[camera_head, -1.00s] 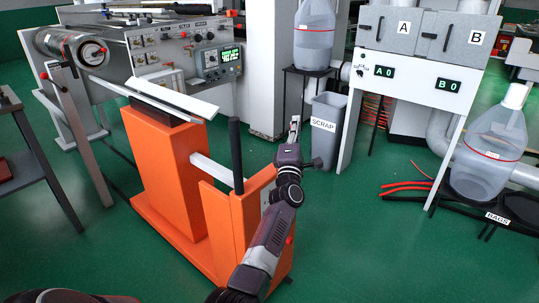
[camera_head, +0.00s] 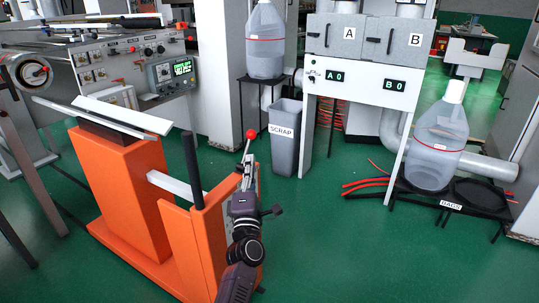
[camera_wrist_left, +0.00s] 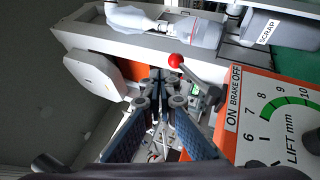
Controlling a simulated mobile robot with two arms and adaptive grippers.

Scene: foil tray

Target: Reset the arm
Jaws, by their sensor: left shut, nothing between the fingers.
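My left gripper (camera_head: 249,168) stands at the front of the orange machine (camera_head: 187,240) in the head view. Its fingers are shut and empty, pointing away from me; its fingertips also show in the left wrist view (camera_wrist_left: 160,76). A lever with a red ball knob (camera_head: 251,134) rises just beyond the fingertips. In the left wrist view the red knob (camera_wrist_left: 176,61) is just right of the fingertips; I cannot tell whether they touch. The orange panel (camera_wrist_left: 270,115) there reads "ON BRAKE OFF" and has a "LIFT mm" scale. My right gripper is not in view.
A grey SCRAP bin (camera_head: 285,150) stands behind the gripper. A white cabinet (camera_head: 360,75) marked A and B is at the back, and a large clear bottle (camera_head: 438,150) is at the right. Green floor (camera_head: 350,250) is clear at the front right.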

